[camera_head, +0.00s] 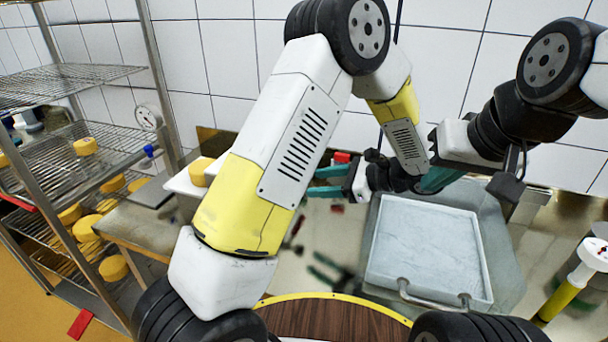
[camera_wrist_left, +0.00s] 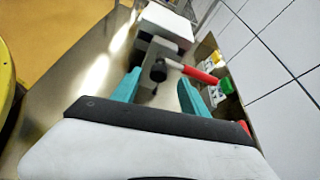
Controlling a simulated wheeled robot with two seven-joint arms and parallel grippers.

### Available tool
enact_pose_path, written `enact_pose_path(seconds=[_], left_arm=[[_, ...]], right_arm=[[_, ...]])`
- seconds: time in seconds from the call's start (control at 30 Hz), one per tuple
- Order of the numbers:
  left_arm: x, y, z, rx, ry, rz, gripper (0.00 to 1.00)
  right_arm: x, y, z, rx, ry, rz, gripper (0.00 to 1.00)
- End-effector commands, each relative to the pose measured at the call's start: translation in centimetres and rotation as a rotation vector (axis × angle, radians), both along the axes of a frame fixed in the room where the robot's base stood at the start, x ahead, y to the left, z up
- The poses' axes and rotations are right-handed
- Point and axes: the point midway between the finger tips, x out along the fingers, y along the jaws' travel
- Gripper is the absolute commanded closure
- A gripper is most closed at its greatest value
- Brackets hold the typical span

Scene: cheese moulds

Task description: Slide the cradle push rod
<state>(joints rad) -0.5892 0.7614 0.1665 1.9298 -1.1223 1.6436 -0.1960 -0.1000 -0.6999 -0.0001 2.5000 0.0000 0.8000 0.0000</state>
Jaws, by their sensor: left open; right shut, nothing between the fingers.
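The push rod, with a red grip (camera_wrist_left: 190,71) and a dark round knob (camera_wrist_left: 158,71), shows in the left wrist view on a grey metal block, likely the cradle (camera_wrist_left: 153,50). My left gripper (camera_wrist_left: 160,92) is open, its teal fingers on either side of the block's near end. The rod crosses just beyond the fingertips; I cannot tell if they touch. In the head view my left gripper (camera_head: 322,182) points left over the steel table, and a small red part (camera_head: 341,157) shows behind it. My right gripper (camera_head: 437,180) is shut and empty above the tray's back edge.
A pale rectangular tray (camera_head: 425,250) with a front handle lies in the steel basin at right. A wire rack (camera_head: 70,150) with yellow cheeses stands at left. A white board (camera_head: 183,183) bears a cheese. Small coloured items (camera_wrist_left: 222,88) sit near the tiled wall.

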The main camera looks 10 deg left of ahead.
Motion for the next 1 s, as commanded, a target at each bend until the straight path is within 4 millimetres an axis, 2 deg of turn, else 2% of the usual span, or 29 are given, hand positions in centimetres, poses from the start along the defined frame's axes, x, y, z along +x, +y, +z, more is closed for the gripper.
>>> enact_pose_path(seconds=[0.5,0.87,1.0], left_arm=[[1.7,6.2,-2.6,0.001,0.000,0.002,0.48],[1.9,6.8,-2.9,-0.001,-0.001,0.000,0.48],[1.9,6.8,-2.9,-0.001,0.000,0.001,0.74]], right_arm=[[0.0,0.0,0.0,0.000,0.000,0.000,1.00],[0.0,0.0,0.0,0.000,0.000,0.000,1.00],[0.0,0.0,0.0,0.000,0.000,0.000,1.00]])
